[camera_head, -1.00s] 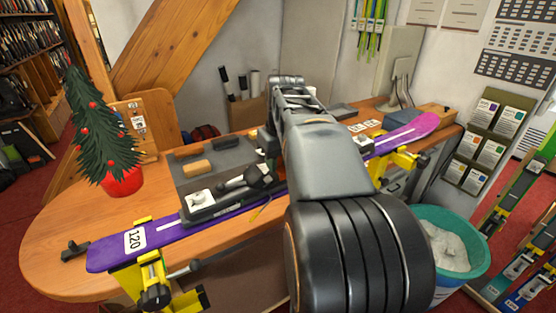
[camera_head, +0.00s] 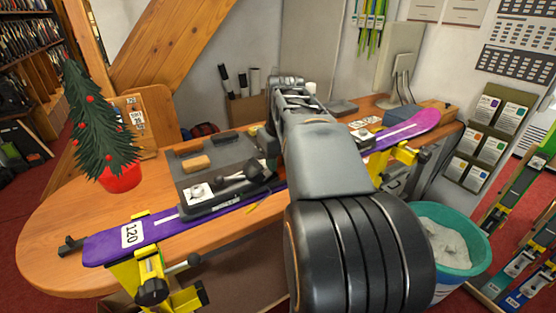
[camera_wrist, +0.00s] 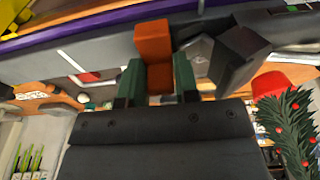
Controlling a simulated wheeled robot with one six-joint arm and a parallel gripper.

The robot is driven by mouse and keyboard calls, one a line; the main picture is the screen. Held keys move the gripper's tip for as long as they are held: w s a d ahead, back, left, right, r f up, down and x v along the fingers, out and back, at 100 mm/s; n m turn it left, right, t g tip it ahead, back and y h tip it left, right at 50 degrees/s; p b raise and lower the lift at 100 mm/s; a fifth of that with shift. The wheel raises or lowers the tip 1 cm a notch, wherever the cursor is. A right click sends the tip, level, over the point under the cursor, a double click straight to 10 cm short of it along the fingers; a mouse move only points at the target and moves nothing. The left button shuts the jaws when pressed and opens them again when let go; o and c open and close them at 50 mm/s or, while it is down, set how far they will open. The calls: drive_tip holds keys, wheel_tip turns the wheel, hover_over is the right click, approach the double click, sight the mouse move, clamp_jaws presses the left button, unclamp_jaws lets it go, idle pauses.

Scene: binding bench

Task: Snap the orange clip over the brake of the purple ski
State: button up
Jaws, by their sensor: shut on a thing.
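The purple ski (camera_head: 205,219), tagged 120, lies across the bench front in two yellow vises, its tip at the right. A dark binding (camera_head: 235,183) sits on its middle; I cannot make out the brake clearly. My arm hides my gripper in the head view. In the wrist view my gripper (camera_wrist: 158,82) is shut on the orange clip (camera_wrist: 153,45), which stands up between the two dark green fingers. The purple ski (camera_wrist: 120,18) crosses the top of that view, beyond the clip. A dark binding part (camera_wrist: 238,55) is just right of the clip. The clip appears apart from it.
The left vise (camera_head: 150,280) and right vise (camera_head: 392,160) stick out below the ski. A grey tool mat (camera_head: 228,150) with a brown block lies behind it. A small tree in a red pot (camera_head: 121,178) stands at left, a teal bin (camera_head: 475,255) at right.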

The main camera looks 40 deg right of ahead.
drive_tip(key=o, duration=0.9)
drive_tip(key=shift+f, duration=0.1)
drive_tip(key=shift+o, duration=0.8)
drive_tip(key=o, duration=0.5)
drive_tip(key=shift+d, duration=0.1)
drive_tip(key=shift+r, duration=0.2)
drive_tip(key=shift+a+r+p, duration=0.2)
drive_tip(key=shift+r+p, duration=1.95)
drive_tip(key=shift+r, duration=0.2)
drive_tip(key=shift+d+r+p, duration=0.1)
drive_tip(key=shift+r+p, duration=2.2)
drive_tip(key=shift+r, duration=0.25)
